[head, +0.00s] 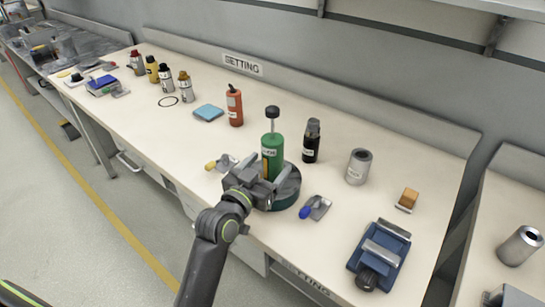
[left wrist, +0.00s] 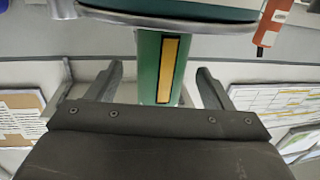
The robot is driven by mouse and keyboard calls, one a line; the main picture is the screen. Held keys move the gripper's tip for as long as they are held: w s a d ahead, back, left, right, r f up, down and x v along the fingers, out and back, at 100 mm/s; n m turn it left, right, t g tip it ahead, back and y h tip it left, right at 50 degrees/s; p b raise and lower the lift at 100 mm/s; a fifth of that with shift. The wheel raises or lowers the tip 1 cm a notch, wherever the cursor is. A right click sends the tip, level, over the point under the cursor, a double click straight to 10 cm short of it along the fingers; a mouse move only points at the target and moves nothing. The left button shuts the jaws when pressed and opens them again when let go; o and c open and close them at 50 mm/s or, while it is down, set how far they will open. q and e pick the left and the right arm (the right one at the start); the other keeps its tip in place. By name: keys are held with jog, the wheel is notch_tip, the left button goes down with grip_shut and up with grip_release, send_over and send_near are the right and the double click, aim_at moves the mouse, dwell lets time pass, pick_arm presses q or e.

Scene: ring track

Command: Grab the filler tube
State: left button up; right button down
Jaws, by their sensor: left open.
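My left gripper (head: 270,174) is open, with a finger on each side of the tube. In the left wrist view gaps show between the tube and both fingers (left wrist: 158,88). My right gripper is not in view.
A black bottle (head: 312,141), a grey cylinder (head: 359,167) and an orange-red bottle (head: 234,106) stand nearby. A blue-handled tool (head: 316,208) lies to the right of the base. A blue vise (head: 380,255) sits at the bench's right end.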

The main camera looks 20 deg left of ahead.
aim_at(274, 157)
pick_arm(q)
jog(key=w, duration=0.3)
jog(key=shift+w+d+r+p, duration=0.2)
jog(key=shift+w+d+p, duration=0.1)
jog(key=shift+p, duration=0.05)
jog(key=shift+w+d, duration=0.1)
jog(key=shift+w, duration=0.45)
